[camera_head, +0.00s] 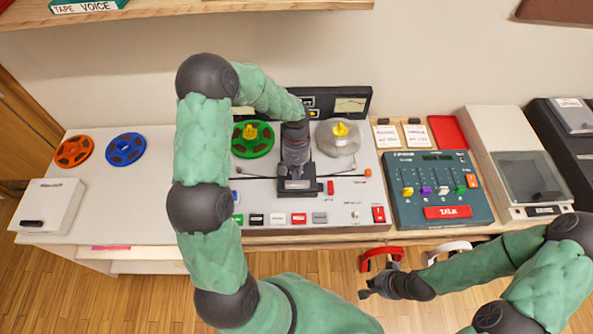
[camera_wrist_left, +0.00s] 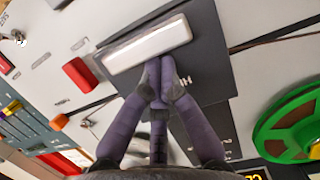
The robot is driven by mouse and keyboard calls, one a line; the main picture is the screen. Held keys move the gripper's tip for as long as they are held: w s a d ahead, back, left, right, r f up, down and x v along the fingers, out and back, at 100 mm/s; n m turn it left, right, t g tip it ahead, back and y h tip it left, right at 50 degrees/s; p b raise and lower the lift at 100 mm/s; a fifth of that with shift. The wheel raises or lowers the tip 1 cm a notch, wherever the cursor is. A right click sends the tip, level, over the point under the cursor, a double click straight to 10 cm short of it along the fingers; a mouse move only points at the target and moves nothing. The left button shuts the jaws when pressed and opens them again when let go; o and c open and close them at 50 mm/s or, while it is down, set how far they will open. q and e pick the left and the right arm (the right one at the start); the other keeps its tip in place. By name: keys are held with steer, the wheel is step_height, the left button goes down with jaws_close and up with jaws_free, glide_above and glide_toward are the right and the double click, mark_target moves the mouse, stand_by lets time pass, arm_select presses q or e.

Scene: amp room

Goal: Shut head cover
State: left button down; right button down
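The head cover (camera_wrist_left: 212,70) is a dark grey plate with letters and a pale bar-like handle (camera_wrist_left: 147,46), in the middle of the tape machine. In the head view the cover (camera_head: 298,187) is partly hidden under my left gripper (camera_head: 295,174). In the left wrist view the fingers of my left gripper (camera_wrist_left: 160,76) meet at the handle's lower edge, seemingly touching it, with nothing seen between them. How far the cover is tilted is unclear. My right gripper (camera_head: 376,286) is over the floor in front of the table, away from the cover; its fingers are too small to judge.
The tape machine (camera_head: 256,192) carries a green reel (camera_head: 253,146) and a grey reel (camera_head: 334,148). A teal mixer (camera_head: 430,190) stands right of it. Orange and blue reels (camera_head: 126,149) lie left.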

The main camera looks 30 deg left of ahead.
arm_select(q)
steer(key=v, duration=1.2)
